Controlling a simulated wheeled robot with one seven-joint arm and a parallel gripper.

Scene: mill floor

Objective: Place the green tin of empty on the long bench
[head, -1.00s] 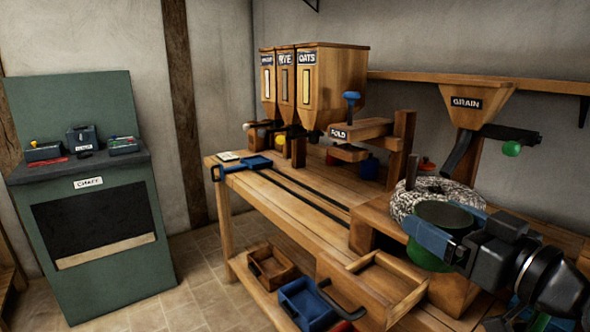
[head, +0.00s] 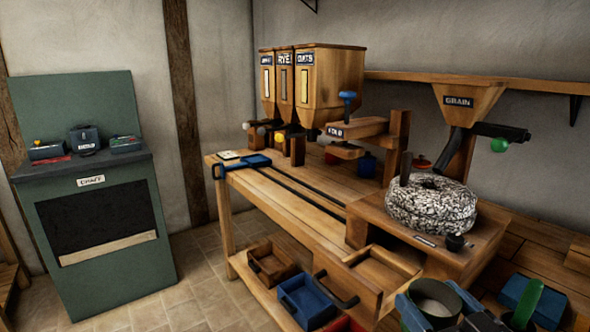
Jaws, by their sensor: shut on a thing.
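The green tin (head: 436,292) is at the bottom right of the head view, with its open top facing up. My gripper (head: 437,312) is shut on it, with a blue finger at its left side; the lower part is cut off by the picture edge. The tin's inside looks pale, and I cannot tell whether anything is in it. The long bench (head: 290,190) runs from the centre left to the right, behind the tin. The tin is held in front of the bench's near side.
Hoppers (head: 330,85) and a fold press (head: 355,130) stand at the bench's back. A millstone (head: 432,205) sits under the grain chute (head: 465,105). An open drawer (head: 375,275) juts out. Blue (head: 305,300) and brown (head: 270,262) trays lie on the lower shelf. The bench's left end has free room.

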